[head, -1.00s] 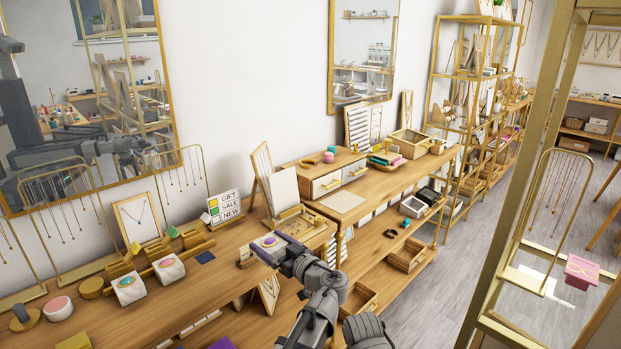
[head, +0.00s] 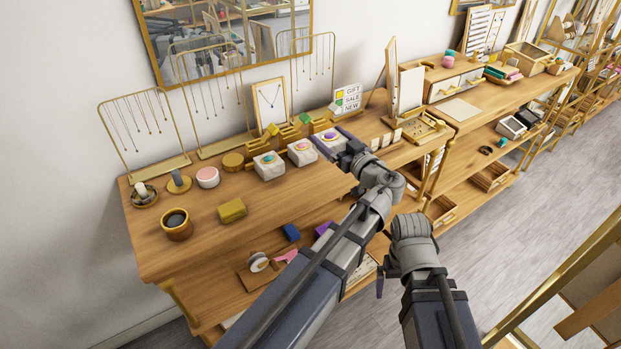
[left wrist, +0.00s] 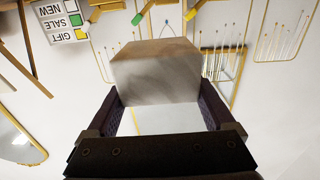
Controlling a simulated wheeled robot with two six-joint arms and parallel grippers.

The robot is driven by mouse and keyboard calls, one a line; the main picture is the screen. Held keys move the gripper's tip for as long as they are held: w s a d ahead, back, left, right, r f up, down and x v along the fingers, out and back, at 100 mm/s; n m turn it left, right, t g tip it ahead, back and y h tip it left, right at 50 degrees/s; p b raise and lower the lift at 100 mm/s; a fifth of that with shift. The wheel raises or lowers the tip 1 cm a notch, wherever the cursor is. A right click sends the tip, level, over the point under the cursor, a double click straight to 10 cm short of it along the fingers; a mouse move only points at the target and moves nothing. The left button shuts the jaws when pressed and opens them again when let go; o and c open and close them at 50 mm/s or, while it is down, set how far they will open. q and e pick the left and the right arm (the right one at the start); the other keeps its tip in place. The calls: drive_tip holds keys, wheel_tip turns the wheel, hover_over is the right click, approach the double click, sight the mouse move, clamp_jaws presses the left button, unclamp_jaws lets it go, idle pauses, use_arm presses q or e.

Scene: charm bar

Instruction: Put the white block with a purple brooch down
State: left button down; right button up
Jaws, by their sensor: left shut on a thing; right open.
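The white block with a purple brooch (head: 333,139) is in the jaws of my left gripper (head: 330,146), at the right end of a row of similar blocks over the wooden counter (head: 190,248). My left gripper is shut on it. In the left wrist view the white block (left wrist: 158,72) shows between both fingers, its brooch hidden. Whether it touches the counter I cannot tell. The block with a pink and teal brooch (head: 301,154) is just left of it, and the block with a teal and orange brooch (head: 268,168) further left. My right gripper (head: 382,262) is open and empty, off the counter's front.
Necklace stands (head: 142,135) line the wall. A yellow block (head: 232,210) and a dark-filled cup (head: 176,224) are at left. Counter in front of the blocks is clear.

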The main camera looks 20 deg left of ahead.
use_arm(q)
drive_tip(key=shift+d+f+b, duration=0.2)
drive_tip(key=shift+f+b, duration=0.3)
drive_tip(key=shift+b, duration=0.05)
wheel_tip(320, 180, down, 5)
drive_tip(key=b, duration=0.5)
drive_tip(key=shift+a+f, duration=0.1)
drive_tip(key=shift+f, duration=0.15)
wheel_tip(320, 180, down, 4)
drive_tip(key=b, duration=0.4)
drive_tip(key=shift+r, duration=0.25)
drive_tip(key=shift+f, duration=0.1)
unclamp_jaws()
drive_tip(key=shift+r, duration=0.2)
